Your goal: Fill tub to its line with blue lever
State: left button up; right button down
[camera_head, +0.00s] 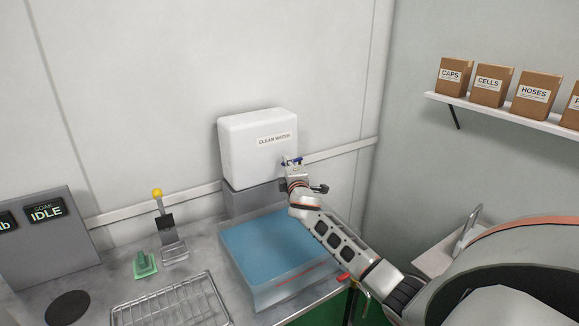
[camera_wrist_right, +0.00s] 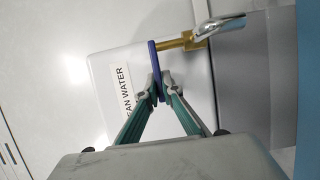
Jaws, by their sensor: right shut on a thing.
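The clear tub (camera_head: 257,295) stands on the counter under the white clean water tank (camera_head: 247,155) and holds blue water (camera_head: 268,245). A red line (camera_head: 294,277) runs along its near wall; I cannot tell exactly how the water level sits against it. The blue lever (camera_wrist_right: 153,68) is on a brass stem of the tap (camera_wrist_right: 200,35) at the tank's front. My right gripper (camera_wrist_right: 158,88) is shut on the blue lever; it also shows in the head view (camera_head: 294,168). The gripper hides most of the tap in the head view. My left gripper is out of view.
A yellow-knobbed lever stand (camera_head: 167,235), a green item (camera_head: 145,265) and a wire rack (camera_head: 170,303) are left of the tub. A grey panel reading IDLE (camera_head: 45,240) stands further left. A shelf (camera_head: 500,112) with boxes is on the right wall.

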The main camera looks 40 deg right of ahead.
jog(key=shift+w+m+h, duration=0.1)
jog(key=shift+m+h, duration=0.2)
jog(key=shift+h, duration=0.1)
jog(key=c, duration=2.2)
grip_release()
jog(key=v, duration=1.2)
jog(key=shift+r, duration=0.2)
jog(key=shift+f, duration=0.1)
